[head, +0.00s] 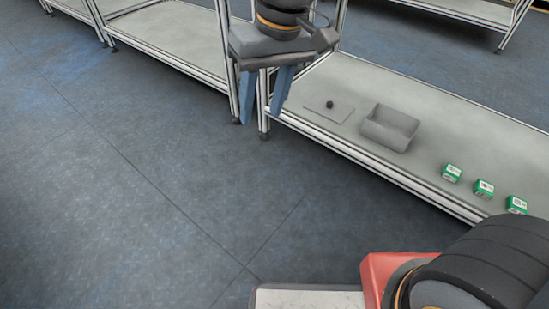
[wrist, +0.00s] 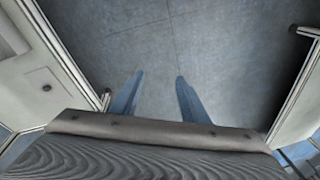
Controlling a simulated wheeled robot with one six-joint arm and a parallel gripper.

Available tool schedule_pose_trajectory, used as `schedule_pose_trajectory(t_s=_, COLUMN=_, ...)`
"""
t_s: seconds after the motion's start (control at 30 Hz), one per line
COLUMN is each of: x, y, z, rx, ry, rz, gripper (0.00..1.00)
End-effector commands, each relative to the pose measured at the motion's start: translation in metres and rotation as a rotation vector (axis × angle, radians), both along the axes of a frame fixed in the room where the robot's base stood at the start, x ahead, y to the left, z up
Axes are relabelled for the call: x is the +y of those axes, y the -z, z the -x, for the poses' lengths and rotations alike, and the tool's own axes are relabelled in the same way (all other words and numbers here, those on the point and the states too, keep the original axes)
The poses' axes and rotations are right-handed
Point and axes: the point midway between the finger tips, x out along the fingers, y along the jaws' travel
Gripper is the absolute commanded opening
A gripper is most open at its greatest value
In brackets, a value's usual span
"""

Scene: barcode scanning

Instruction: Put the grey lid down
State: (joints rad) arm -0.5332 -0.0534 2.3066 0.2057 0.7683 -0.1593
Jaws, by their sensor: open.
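The grey lid (head: 341,112) is a flat square plate with a small dark knob. It lies flat on the light shelf top, left of an open grey box (head: 390,127). The lid also shows in the wrist view (wrist: 37,83), at the left. My gripper (head: 262,120) is open and empty, pointing down in front of the shelf edge, left of the lid and apart from it. In the wrist view its two blue fingers (wrist: 157,95) are spread over bare floor.
Several small green-and-white boxes (head: 484,189) stand on the shelf (head: 440,110) right of the grey box. Another empty shelf (head: 165,40) stands at the upper left. The dark blue floor (head: 140,200) in front is clear.

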Motion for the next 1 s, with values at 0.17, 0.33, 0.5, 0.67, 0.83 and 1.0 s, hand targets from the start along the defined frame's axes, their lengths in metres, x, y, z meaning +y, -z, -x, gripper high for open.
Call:
schedule_pose_trajectory(t_s=0.17, x=-0.014, y=0.002, z=0.082, rx=0.023, ry=-0.008, rz=0.01, gripper=0.41)
schedule_pose_trajectory(t_s=0.33, x=-0.025, y=0.008, z=0.119, rx=0.039, ry=-0.006, rz=0.021, gripper=0.41)
schedule_pose_trajectory(t_s=0.5, x=-0.028, y=0.01, z=0.126, rx=0.043, ry=-0.002, rz=0.023, gripper=0.41)
schedule_pose_trajectory(t_s=0.67, x=-0.028, y=0.009, z=0.126, rx=0.043, ry=-0.002, rz=0.023, gripper=0.41)
schedule_pose_trajectory(t_s=0.83, x=-0.027, y=0.009, z=0.125, rx=0.042, ry=-0.002, rz=0.022, gripper=0.41)
schedule_pose_trajectory(t_s=1.0, x=-0.029, y=0.004, z=0.125, rx=0.042, ry=0.004, rz=0.024, gripper=0.41)
